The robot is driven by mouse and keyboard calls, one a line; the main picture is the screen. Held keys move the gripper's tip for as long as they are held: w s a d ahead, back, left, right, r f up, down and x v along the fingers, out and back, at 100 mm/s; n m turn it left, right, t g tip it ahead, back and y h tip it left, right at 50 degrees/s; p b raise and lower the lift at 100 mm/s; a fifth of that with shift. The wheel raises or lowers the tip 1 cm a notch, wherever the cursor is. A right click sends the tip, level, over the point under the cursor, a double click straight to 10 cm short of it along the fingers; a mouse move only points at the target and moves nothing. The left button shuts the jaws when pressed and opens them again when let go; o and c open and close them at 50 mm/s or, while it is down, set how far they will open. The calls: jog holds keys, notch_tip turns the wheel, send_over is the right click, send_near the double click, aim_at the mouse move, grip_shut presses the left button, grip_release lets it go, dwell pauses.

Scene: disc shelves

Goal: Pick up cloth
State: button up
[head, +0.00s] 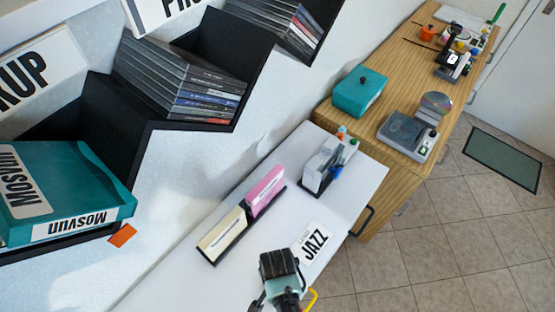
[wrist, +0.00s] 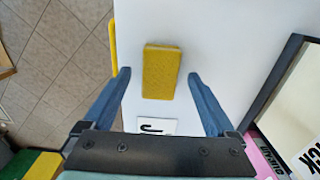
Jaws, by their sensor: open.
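The cloth (wrist: 162,72) is a yellow, sponge-like rectangular pad lying flat on the white top in the wrist view. My gripper (wrist: 158,76) is open, with its two blue fingers on either side of the cloth in the picture, apart from it. Nothing is held. Height above the cloth is hard to tell. In the head view my gripper (head: 280,300) is at the bottom edge over the white counter (head: 350,185), and the cloth is not visible there.
A JAZZ card (head: 313,246) lies near my gripper. A divider box (head: 241,222) with pink and cream cards stands behind it. A yellow handle (wrist: 113,45) is on the counter's edge. A grey organiser (head: 327,165) and a wooden cabinet (head: 395,75) are farther off.

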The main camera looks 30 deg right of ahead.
jog(key=shift+f, duration=0.35)
jog(key=c, duration=1.4)
jog(key=shift+r, duration=0.15)
jog(key=shift+c, duration=0.2)
notch_tip(320, 180, up, 10)
